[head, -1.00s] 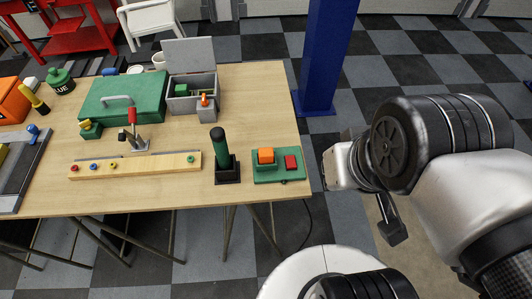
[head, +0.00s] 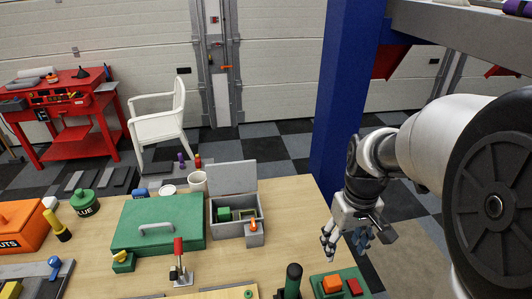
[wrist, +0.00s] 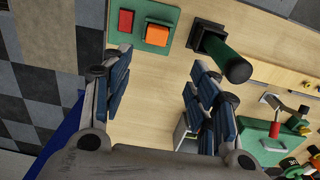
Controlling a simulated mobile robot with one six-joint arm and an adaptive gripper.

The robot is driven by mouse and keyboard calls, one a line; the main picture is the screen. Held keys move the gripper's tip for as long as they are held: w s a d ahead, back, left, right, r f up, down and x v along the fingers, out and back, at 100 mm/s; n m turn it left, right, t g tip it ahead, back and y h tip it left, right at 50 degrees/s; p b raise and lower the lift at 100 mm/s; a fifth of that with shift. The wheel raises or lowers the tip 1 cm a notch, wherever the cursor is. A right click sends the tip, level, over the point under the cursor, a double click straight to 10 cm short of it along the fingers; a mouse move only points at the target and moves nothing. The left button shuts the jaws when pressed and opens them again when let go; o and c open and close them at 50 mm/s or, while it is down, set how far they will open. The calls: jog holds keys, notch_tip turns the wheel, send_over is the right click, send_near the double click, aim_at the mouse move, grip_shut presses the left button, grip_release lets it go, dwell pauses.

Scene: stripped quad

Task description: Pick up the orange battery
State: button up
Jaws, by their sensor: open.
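The orange battery (head: 332,284) appears to be the orange block on a green base (head: 318,291) at the table's right front corner. It also shows in the wrist view (wrist: 157,35), beside a red block (wrist: 126,20) on the same base. My gripper (head: 346,246) is open and empty. In the head view it hangs above the table's right edge, higher than the battery. In the wrist view the battery lies beyond the fingertips, between the lines of the two fingers, and is not touched.
A dark green upright cylinder (head: 293,280) in a black holder stands close left of the base. An open grey box (head: 234,229), a green case (head: 160,222) and a red-handled clamp (head: 178,250) are farther left. A blue post (head: 338,120) rises behind the table.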

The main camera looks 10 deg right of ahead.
jog(key=shift+w+f, duration=0.2)
jog(key=shift+f, duration=0.2)
jog(key=b, duration=0.4)
send_over(334, 280)
jog(key=f, duration=1.1)
jog(key=shift+s+a, duration=0.1)
jog(key=shift+a, duration=0.1)
jog(key=shift+d+f+b, duration=0.15)
jog(key=shift+f+b, duration=0.9)
jog(key=shift+f, duration=2.1)
jog(key=shift+r, duration=0.1)
jog(key=shift+c, duration=0.5)
jog(key=c, duration=1.2)
jog(key=shift+o, duration=0.2)
jog(key=shift+r, duration=0.1)
